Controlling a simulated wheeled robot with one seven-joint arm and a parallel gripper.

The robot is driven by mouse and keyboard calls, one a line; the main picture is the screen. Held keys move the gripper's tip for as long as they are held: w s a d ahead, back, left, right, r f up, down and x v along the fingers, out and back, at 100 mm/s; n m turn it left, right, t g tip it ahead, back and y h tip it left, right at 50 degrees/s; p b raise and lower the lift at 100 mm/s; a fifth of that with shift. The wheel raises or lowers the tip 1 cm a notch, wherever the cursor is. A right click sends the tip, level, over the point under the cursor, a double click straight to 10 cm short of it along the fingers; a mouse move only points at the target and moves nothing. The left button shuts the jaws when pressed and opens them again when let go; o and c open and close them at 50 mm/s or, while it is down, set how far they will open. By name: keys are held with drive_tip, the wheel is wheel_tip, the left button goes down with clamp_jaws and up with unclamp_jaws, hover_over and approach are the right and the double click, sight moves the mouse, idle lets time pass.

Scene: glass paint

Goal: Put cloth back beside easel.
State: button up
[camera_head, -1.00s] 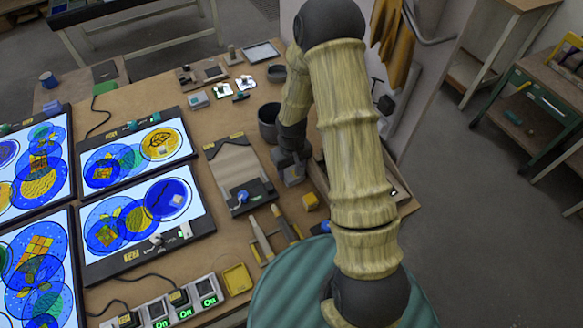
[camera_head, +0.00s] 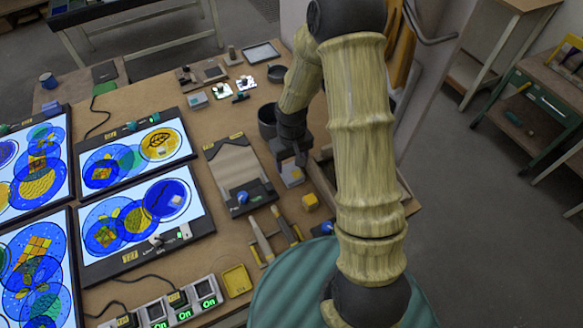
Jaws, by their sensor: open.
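My gripper (camera_head: 290,154) points down over the worktable, just right of the board with the blue knob. Its fingers are apart. A small grey block-like piece (camera_head: 292,175) lies right below and in front of the fingertips; I cannot tell whether it is the folded cloth or whether the fingers touch it. Nothing is clearly seen held.
A yellow cube (camera_head: 309,201), brush-like tools (camera_head: 286,226) and a yellow tray (camera_head: 236,280) lie nearby. A dark cup (camera_head: 267,121) stands behind my gripper. A board with a blue knob (camera_head: 240,172) is to the left. A green round surface (camera_head: 275,285) is in front.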

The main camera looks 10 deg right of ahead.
sight(292, 172)
wheel_tip(292, 172, up, 8)
drive_tip(key=shift+b, duration=0.35)
drive_tip(key=shift+f, duration=0.15)
drive_tip(key=s+d+r+m+t, duration=0.2)
drive_tip(key=s+r, duration=0.6)
drive_tip(key=s, duration=0.4)
drive_tip(key=shift+d+m+t, duration=0.3)
drive_tip(key=shift+m, duration=0.1)
drive_tip(key=shift+s, duration=0.1)
idle(0.6)
